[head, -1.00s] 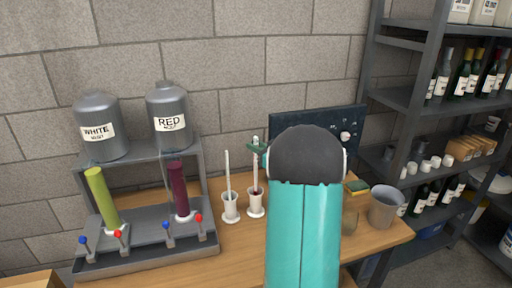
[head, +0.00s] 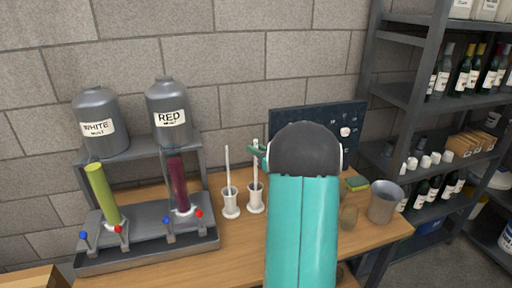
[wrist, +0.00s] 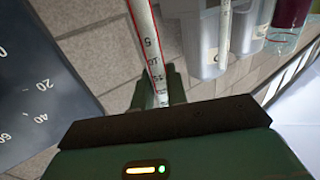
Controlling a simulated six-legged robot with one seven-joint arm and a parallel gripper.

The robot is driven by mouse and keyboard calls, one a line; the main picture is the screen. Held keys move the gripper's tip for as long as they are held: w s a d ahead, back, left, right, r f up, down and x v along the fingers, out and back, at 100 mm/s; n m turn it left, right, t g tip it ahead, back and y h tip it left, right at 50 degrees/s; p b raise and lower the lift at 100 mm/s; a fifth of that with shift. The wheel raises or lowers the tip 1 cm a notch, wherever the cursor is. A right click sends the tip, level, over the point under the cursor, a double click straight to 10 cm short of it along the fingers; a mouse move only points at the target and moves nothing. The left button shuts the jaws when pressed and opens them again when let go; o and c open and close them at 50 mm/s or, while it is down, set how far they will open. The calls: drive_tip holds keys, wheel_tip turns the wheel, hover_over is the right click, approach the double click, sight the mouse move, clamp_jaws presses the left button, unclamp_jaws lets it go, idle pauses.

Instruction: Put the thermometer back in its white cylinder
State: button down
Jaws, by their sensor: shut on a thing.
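My gripper (head: 257,149) is shut on the thermometer (head: 255,170), a thin white rod that hangs upright below the green fingers. In the wrist view the thermometer (wrist: 149,42) shows a red line and scale numbers between the fingers (wrist: 160,88). The right white cylinder (head: 256,201) stands on the table directly below it, and the rod's lower part meets or enters its mouth; how deep, I cannot tell. The left white cylinder (head: 231,206) has another white rod (head: 227,165) standing in it.
A dispenser stand (head: 150,246) with green and dark red tubes is left of the cylinders. A dark board (head: 345,118) is behind my arm. Bare table lies in front of the cylinders.

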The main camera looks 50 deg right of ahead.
drive_tip(key=shift+f, duration=1.05)
drive_tip(key=c, duration=1.3)
unclamp_jaws()
drive_tip(key=s, duration=1.3)
drive_tip(key=shift+s+d, duration=0.15)
drive_tip(key=shift+s, duration=0.25)
